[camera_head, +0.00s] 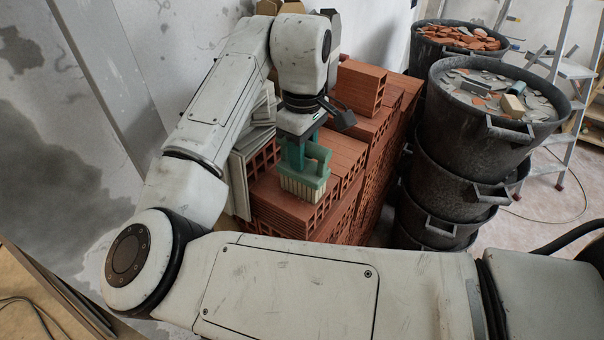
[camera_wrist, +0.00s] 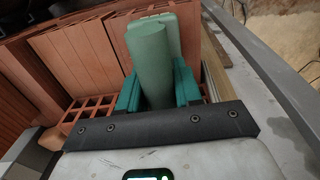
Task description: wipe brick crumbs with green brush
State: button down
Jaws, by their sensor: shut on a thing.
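The green brush (camera_head: 305,172) has pale bristles that point down, and it is just above or on the top of the brick stack (camera_head: 342,150); I cannot tell whether the bristles touch. My gripper (camera_head: 292,153) has teal fingers and is shut on the brush. In the wrist view the green brush handle (camera_wrist: 150,62) stands between the two teal fingers of my gripper (camera_wrist: 157,92), with red bricks (camera_wrist: 88,52) beyond it and to the left. I cannot make out any brick crumbs in either view.
Stacked black buckets (camera_head: 455,155) full of rubble stand right of the bricks, with another rubble bucket behind. A metal stepladder (camera_head: 569,70) stands at the far right. A stained wall (camera_head: 60,120) is on the left. A loose brick (camera_head: 360,87) rises above the stack's far part.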

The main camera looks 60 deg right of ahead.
jog(key=shift+s+f, duration=0.25)
jog(key=shift+s, duration=0.2)
jog(key=shift+r+p, duration=0.7)
jog(key=shift+r, duration=0.15)
jog(key=shift+w, duration=0.15)
jog(key=shift+w+f+b, duration=0.2)
jog(key=shift+w+b, duration=0.15)
jog(key=shift+b, duration=0.3)
jog(key=shift+w+b, duration=1)
jog(key=shift+w+r, duration=0.15)
jog(key=shift+w, duration=0.25)
jog(key=shift+r, duration=0.1)
